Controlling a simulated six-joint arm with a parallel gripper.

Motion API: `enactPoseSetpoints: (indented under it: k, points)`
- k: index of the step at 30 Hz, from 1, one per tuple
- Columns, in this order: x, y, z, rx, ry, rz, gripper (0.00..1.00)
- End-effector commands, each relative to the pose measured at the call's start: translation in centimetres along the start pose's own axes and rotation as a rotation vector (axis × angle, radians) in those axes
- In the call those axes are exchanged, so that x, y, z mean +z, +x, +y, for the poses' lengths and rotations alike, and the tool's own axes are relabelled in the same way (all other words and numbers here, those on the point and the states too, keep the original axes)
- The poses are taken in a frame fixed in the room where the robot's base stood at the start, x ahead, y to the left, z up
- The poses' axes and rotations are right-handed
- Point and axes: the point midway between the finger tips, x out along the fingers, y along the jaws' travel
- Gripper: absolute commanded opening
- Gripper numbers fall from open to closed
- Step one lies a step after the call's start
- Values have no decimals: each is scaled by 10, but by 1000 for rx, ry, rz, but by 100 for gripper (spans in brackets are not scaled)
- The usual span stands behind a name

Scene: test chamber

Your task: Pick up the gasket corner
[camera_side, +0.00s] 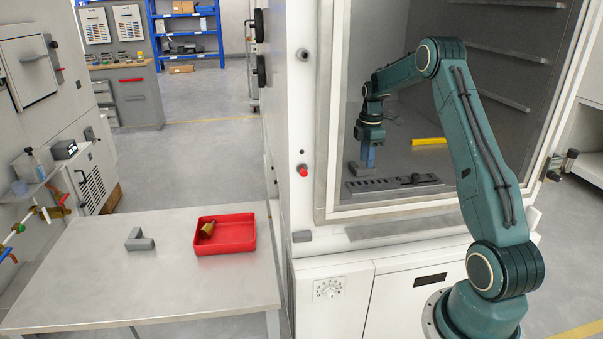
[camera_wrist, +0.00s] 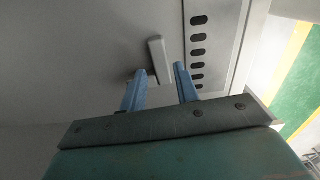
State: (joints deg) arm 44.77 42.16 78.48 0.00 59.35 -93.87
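A grey L-shaped piece, which looks like the gasket corner (camera_wrist: 158,56), lies on the chamber floor. In the wrist view one leg shows ahead of and between the fingertips, and the other leg is partly hidden behind the left finger. In the side view the piece (camera_side: 356,169) sits just below and left of my gripper (camera_side: 368,164). My gripper's blue fingers (camera_wrist: 160,72) are apart with nothing clearly held between them. Whether the fingertips touch the piece cannot be told. A similar grey L-shaped piece (camera_side: 139,239) lies on the table outside.
A slotted grey strip (camera_side: 395,186) lies close by at the chamber's front, with a small dark item on it. A yellow block (camera_side: 429,141) lies further back. The chamber frame (camera_side: 327,120) bounds the left. Outside, a red tray (camera_side: 235,247) holds a brass-coloured part (camera_side: 207,229).

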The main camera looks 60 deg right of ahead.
Motion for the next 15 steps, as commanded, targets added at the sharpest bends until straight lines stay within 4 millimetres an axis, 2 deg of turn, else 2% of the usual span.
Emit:
enactPoseSetpoints:
  k: [6, 15]
  points:
    - [-2, 26, -2, -3, 0, 0, 31]
    - [-1, 34, -2, 0, 0, 0, 31]
